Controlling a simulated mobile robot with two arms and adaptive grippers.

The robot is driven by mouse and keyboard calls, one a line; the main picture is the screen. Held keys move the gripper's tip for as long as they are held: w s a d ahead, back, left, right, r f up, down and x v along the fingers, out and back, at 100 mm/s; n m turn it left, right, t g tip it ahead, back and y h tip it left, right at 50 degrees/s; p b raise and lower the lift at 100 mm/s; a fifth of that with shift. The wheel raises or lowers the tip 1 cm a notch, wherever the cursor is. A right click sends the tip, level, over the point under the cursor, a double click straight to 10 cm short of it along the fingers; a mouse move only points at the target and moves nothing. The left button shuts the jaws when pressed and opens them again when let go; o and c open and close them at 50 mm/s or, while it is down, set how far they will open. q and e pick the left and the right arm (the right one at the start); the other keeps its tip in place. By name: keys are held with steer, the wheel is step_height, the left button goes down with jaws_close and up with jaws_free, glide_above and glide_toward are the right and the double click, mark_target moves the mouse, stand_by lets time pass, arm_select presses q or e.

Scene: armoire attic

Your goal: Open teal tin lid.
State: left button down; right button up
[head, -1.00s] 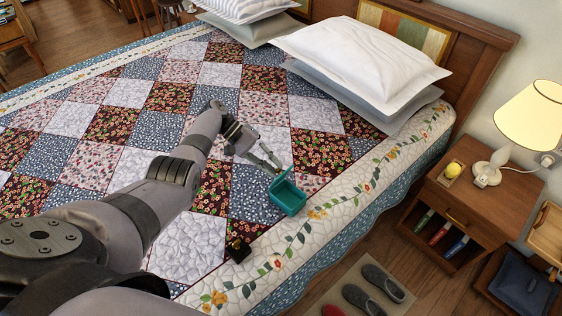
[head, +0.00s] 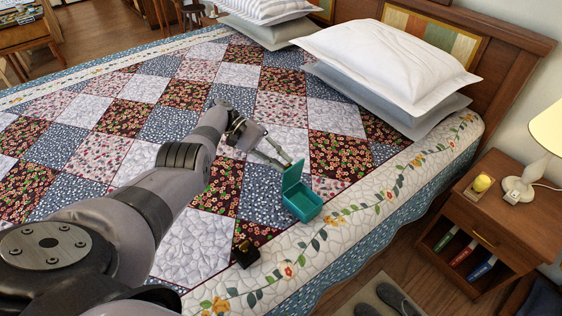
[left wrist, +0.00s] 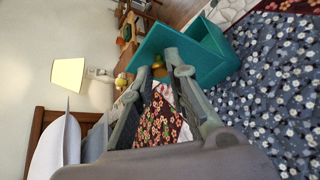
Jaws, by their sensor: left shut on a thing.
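The teal tin (head: 303,206) sits on the patchwork quilt near the bed's right edge. Its lid (head: 292,178) stands up from the tin's far-left side, and the tin is open. My left gripper (head: 286,162) is at the top edge of the lid and is shut on it. In the left wrist view the lid (left wrist: 152,45) lies at the tips of the gripper's fingers (left wrist: 160,66), with the tin's body (left wrist: 212,55) behind it to the right. My right gripper is not in view.
Pillows (head: 385,62) lie at the headboard. A nightstand (head: 478,218) with a lamp (head: 531,160) and a yellow item (head: 482,183) stands right of the bed. The quilt (head: 200,235) is mostly bare.

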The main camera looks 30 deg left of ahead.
arm_select(q)
steer(key=shift+s+f, duration=0.1)
steer(key=shift+f, duration=0.05)
steer(key=c, duration=1.8)
jaws_free()
steer(key=shift+o, duration=1.4)
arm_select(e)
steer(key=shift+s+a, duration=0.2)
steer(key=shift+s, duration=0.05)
arm_select(q)
step_height(320, 180, up, 10)
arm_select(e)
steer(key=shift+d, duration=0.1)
